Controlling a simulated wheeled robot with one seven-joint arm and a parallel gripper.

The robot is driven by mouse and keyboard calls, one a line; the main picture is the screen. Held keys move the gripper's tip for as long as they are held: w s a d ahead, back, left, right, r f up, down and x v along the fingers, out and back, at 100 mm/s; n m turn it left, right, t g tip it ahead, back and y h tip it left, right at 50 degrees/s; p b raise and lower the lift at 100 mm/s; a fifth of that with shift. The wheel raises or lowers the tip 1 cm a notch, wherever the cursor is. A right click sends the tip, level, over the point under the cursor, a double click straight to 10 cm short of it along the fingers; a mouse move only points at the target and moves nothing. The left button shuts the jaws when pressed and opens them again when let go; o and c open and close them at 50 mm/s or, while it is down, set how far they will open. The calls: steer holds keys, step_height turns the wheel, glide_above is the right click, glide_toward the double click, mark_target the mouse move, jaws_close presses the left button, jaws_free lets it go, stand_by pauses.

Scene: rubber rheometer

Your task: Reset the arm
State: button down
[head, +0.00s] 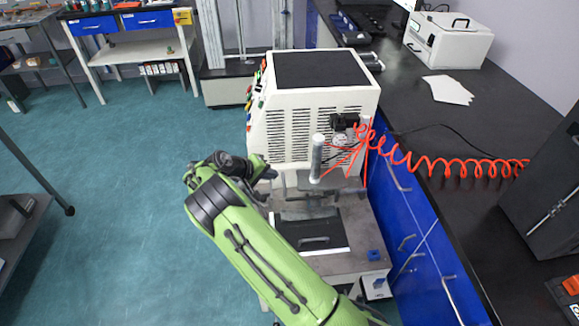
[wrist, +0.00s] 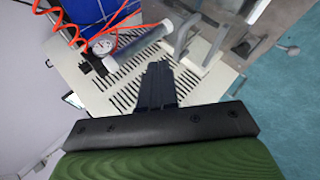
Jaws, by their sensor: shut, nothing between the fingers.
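My green arm reaches up from the bottom of the head view, bent at its far end beside the rheometer. The white rheometer (head: 312,112) with slotted vents and a dark top stands in the middle of the head view. Its vented panel also shows in the wrist view (wrist: 118,88). My gripper shows in the wrist view (wrist: 158,72) as black fingers close together, shut and empty, in front of the vented panel. No contact with the panel can be made out. In the head view the fingers are mostly hidden by the arm.
A lower platform with a black and white plate (head: 318,240) and a small blue block (head: 373,255) lies right of my arm. A coiled orange hose (head: 440,165) runs over the dark counter (head: 440,125). Open teal floor (head: 120,200) lies to the left.

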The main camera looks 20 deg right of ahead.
steer(key=a+r, duration=0.3)
steer(key=a, duration=0.1)
steer(key=s+d+r+m+y+p, duration=0.1)
steer(key=s+d+r+y+p, duration=0.15)
steer(key=s+r, duration=0.65)
steer(key=s+d+r+m+y+p, duration=0.1)
steer(key=s+r+y+p, duration=0.4)
steer(key=r, duration=0.9)
steer(key=s+a+r+t+y, duration=0.1)
steer(key=s+a+r, duration=0.1)
steer(key=s, duration=1)
steer(key=s+a+r+t+y+p, duration=0.1)
steer(key=s+r, duration=0.3)
steer(key=s, duration=0.8)
steer(key=shift+s+a+r+n+t, duration=0.2)
steer(key=shift+a+r+n+t, duration=0.1)
steer(key=shift+a+t, duration=0.1)
